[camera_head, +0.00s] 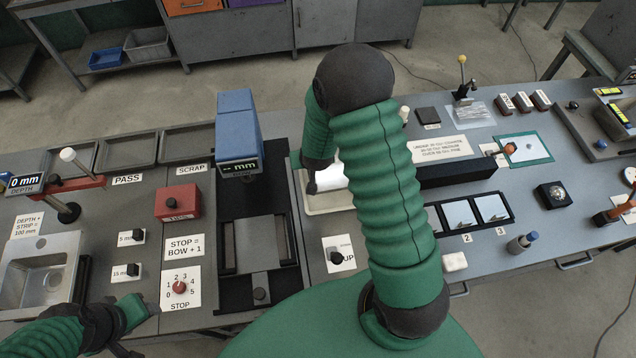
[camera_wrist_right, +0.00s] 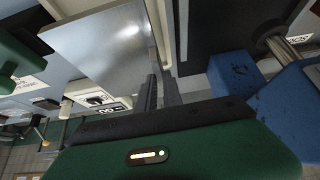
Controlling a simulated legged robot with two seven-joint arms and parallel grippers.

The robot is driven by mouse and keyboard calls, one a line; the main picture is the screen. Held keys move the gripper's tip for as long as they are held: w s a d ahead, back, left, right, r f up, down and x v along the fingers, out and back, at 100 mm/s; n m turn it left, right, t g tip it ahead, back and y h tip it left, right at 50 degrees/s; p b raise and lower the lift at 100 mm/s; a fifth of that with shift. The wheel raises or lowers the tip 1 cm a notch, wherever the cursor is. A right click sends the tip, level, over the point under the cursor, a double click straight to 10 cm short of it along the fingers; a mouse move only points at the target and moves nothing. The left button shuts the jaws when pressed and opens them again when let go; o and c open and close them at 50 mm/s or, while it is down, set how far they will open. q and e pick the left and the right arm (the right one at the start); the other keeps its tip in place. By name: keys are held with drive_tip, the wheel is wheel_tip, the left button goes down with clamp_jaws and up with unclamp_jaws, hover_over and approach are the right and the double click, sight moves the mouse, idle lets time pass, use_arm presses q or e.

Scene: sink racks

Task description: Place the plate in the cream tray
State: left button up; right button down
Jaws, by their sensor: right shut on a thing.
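The plate is a thin, shiny metal sheet (camera_wrist_right: 100,45), seen large in the right wrist view. In the head view it shows as a bright patch (camera_head: 332,177) at the cream tray (camera_head: 328,205), partly hidden behind my right arm. My right gripper (camera_wrist_right: 160,82) is shut on the plate's edge. A cream strip of the tray's rim (camera_wrist_right: 160,22) shows beside the plate. I cannot tell whether the plate touches the tray floor. My left gripper (camera_head: 133,312) is low at the left, over the bench's front edge; its fingers are not clear.
A blue-headed press (camera_head: 237,125) stands just left of the tray. A black bar (camera_head: 458,173) and mirror-like squares (camera_head: 491,208) lie to the right. Dark PASS and SCRAP trays (camera_head: 187,143) are at the back left. A metal sink-like box (camera_head: 45,270) is at far left.

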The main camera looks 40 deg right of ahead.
drive_tip(key=shift+d+f, duration=0.2)
drive_tip(key=shift+f, duration=0.15)
drive_tip(key=f, duration=0.3)
drive_tip(key=f+p, duration=0.1)
drive_tip(key=f, duration=0.5)
drive_tip(key=shift+w+d+p, duration=0.1)
drive_tip(key=shift+d+p, duration=0.15)
drive_tip(key=shift+p, duration=0.15)
drive_tip(key=shift+a, duration=0.1)
drive_tip(key=c, duration=1.9)
unclamp_jaws()
drive_tip(key=shift+a+f, duration=0.1)
drive_tip(key=shift+c, duration=0.2)
drive_tip(key=o, duration=0.4)
drive_tip(key=shift+o, duration=0.2)
